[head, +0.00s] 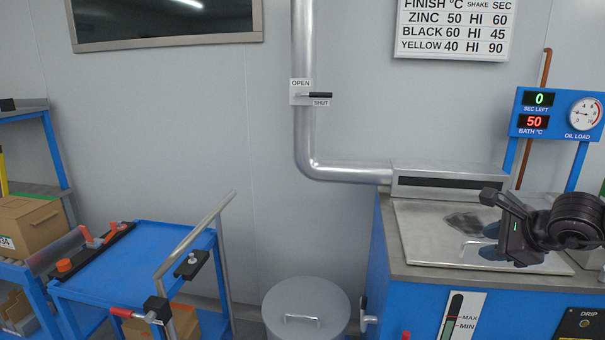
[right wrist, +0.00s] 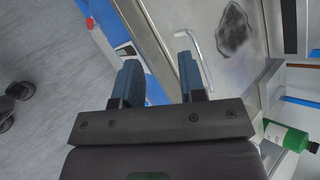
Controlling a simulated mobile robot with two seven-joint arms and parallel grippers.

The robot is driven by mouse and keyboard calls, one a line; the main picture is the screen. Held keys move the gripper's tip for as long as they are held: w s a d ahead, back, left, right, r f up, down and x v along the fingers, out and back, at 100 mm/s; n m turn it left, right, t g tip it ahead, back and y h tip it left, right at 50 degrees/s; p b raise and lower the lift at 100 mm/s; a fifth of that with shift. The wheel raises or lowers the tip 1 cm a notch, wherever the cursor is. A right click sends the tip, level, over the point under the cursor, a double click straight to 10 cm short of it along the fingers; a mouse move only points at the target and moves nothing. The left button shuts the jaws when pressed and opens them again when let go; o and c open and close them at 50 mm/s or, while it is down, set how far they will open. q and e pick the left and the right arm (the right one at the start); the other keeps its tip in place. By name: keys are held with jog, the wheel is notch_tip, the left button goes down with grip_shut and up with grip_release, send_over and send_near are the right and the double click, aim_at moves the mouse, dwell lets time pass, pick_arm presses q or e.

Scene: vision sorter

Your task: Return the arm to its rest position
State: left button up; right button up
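My right gripper (head: 489,241) is over the metal lid of the blue bath cabinet at the right of the head view. In the right wrist view its two dark blue fingers (right wrist: 158,72) stand apart with nothing held between them. The bent lid handle (right wrist: 201,62) passes close by the tip of one finger; I cannot tell whether they touch. The lid (head: 425,225) lies flat and has a dark stain. My left gripper is not in view.
The blue cabinet (head: 400,290) and its display panel (head: 558,113) stand close around my right arm. A grey lidded bin (head: 285,305) is left of the cabinet. A blue cart (head: 130,265) stands farther left. A green bottle (right wrist: 285,136) shows in the right wrist view.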

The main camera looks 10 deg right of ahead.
jog(key=a+f+m+t+y, duration=0.35)
jog(key=a+m+y, duration=0.55)
jog(key=a+m, duration=0.5)
jog(key=s+f+m+t+h+p, duration=0.1)
jog(key=s+f+m+h, duration=0.4)
jog(key=f+m, duration=0.55)
jog(key=s+f+m+t+h+p, duration=0.1)
jog(key=s+f+m+h, duration=0.3)
jog(key=s+f+m, duration=0.7)
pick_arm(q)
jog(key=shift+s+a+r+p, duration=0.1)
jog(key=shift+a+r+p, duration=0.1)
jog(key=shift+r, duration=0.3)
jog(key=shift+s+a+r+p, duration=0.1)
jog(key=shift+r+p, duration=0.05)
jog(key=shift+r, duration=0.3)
pick_arm(e)
jog(key=s+a+f+m+g+h, duration=0.1)
jog(key=s+a+f+m+g, duration=0.1)
jog(key=s+f+m, duration=0.5)
jog(key=s+m+g, duration=0.1)
jog(key=s+m, duration=0.3)
jog(key=s, duration=0.1)
jog(key=shift+s+a+f+g+h, duration=0.15)
jog(key=shift+s+a+g+h, duration=0.15)
jog(key=shift+g+h, duration=0.1)
